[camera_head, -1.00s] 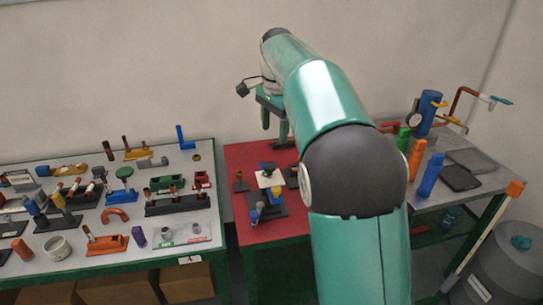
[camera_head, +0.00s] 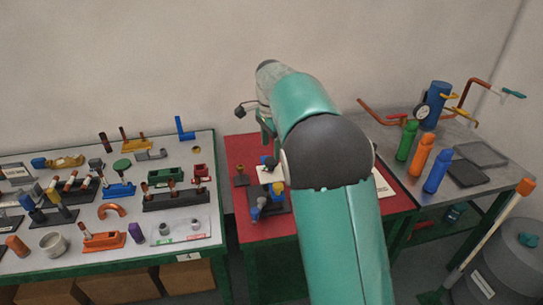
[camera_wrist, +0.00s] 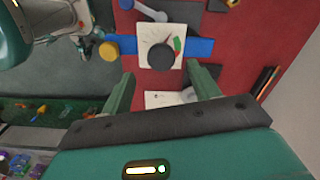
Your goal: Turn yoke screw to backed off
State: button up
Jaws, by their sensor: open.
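My gripper (camera_wrist: 163,80) is open and empty. Its two green fingers point toward the plate, with the knob between and slightly beyond their tips in the picture; I see no contact. In the head view the small fixture, with its blue part (camera_head: 254,212), stands on the red table (camera_head: 243,150), partly behind my arm. My gripper is mostly hidden there.
A yellow round part (camera_wrist: 109,50) sits at the blue bar's left end. The left table (camera_head: 120,245) is crowded with small fixtures. The right bench holds green (camera_head: 407,140), orange (camera_head: 422,153) and blue (camera_head: 437,171) bottles and a gauge cylinder (camera_head: 432,105).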

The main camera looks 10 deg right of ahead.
aim_at(271, 160)
notch_tip(271, 160, down, 4)
jog(key=shift+w+f, duration=0.15)
jog(key=shift+f, duration=0.25)
jog(key=c, duration=1)
jog(key=shift+o, duration=0.2)
